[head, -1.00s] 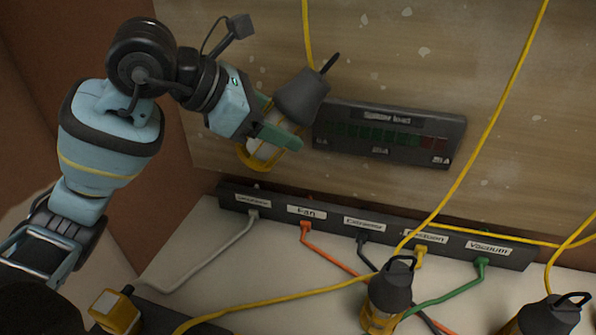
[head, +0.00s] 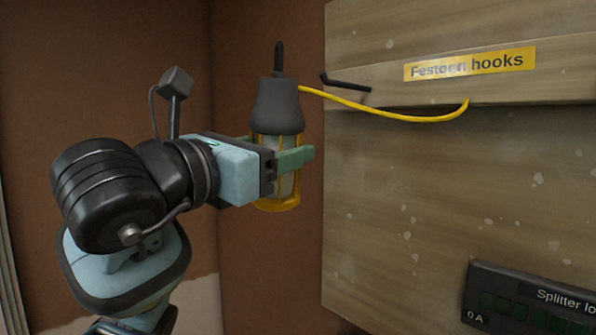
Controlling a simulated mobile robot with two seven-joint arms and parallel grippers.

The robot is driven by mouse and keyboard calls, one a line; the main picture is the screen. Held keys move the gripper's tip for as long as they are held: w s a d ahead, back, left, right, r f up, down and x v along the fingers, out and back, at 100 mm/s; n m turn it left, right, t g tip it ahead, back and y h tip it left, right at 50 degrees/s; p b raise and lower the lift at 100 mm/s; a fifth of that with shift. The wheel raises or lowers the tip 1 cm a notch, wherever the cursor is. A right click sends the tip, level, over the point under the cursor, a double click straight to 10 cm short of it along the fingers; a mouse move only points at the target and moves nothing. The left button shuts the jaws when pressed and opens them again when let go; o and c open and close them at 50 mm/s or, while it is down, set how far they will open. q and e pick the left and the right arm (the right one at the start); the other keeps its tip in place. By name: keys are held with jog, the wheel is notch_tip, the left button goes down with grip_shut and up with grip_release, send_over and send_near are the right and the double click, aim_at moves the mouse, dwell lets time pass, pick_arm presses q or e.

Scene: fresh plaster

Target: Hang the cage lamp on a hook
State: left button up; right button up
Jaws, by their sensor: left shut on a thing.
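The cage lamp (head: 278,110) has a dark grey cap, a black hanging loop on top and a yellow cage. My left gripper (head: 296,160) is shut on its cage and holds it upright in the air. A yellow cable runs from its cap to the right, in front of the board. A black hook (head: 345,84) sticks out at the left end of the board's upper rail, to the right of the lamp's loop and apart from it. My right gripper is out of view.
A yellow label (head: 470,63) reading "Festoon hooks" is on the wooden rail (head: 540,88). The wooden board (head: 430,200) fills the right side. A dark splitter load panel (head: 530,302) is at lower right. Brown walls stand behind my left arm.

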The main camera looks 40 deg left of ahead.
pick_arm(q)
jog(key=shift+w, duration=0.1)
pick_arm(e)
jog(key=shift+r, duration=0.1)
